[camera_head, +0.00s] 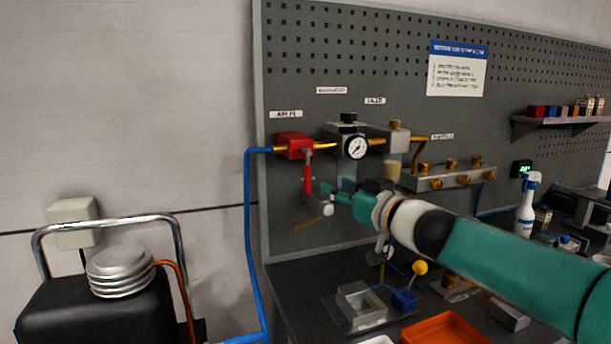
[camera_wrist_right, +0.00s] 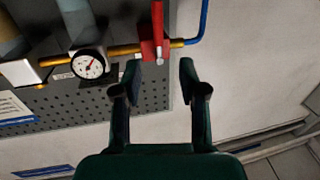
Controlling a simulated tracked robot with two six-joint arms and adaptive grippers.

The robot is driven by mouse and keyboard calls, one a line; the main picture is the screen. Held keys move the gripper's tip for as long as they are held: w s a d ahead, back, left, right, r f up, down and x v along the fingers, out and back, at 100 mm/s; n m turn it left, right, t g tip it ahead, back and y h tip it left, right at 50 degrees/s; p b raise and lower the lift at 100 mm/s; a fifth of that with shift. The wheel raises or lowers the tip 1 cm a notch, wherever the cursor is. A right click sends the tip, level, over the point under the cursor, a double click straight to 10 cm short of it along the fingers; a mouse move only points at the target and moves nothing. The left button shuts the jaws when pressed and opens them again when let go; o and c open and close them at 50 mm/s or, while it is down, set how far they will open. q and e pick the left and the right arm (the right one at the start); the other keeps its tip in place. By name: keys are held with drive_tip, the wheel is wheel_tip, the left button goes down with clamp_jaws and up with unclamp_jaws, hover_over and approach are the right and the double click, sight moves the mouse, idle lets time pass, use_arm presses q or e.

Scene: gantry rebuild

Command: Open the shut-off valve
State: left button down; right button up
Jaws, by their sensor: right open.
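The shut-off valve is a red block (camera_head: 294,146) on the pegboard at the end of the blue air pipe. Its red lever (camera_head: 308,175) hangs down from the valve, across the line of the brass pipe. My right gripper (camera_head: 333,200) is open at the lower part of the lever. My left gripper is not in view.
The blue pipe (camera_head: 249,220) runs down the board's left edge. Below, the bench holds an orange tray (camera_head: 445,328) and a spray bottle (camera_head: 526,205).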

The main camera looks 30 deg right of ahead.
sight(309, 175)
drive_tip(key=w, duration=0.4)
drive_tip(key=w+p, duration=0.1)
drive_tip(key=w, duration=0.7)
drive_tip(key=shift+w+d+f, duration=0.1)
drive_tip(key=shift+w+d, duration=0.2)
drive_tip(key=shift+d, duration=0.05)
clamp_jaws()
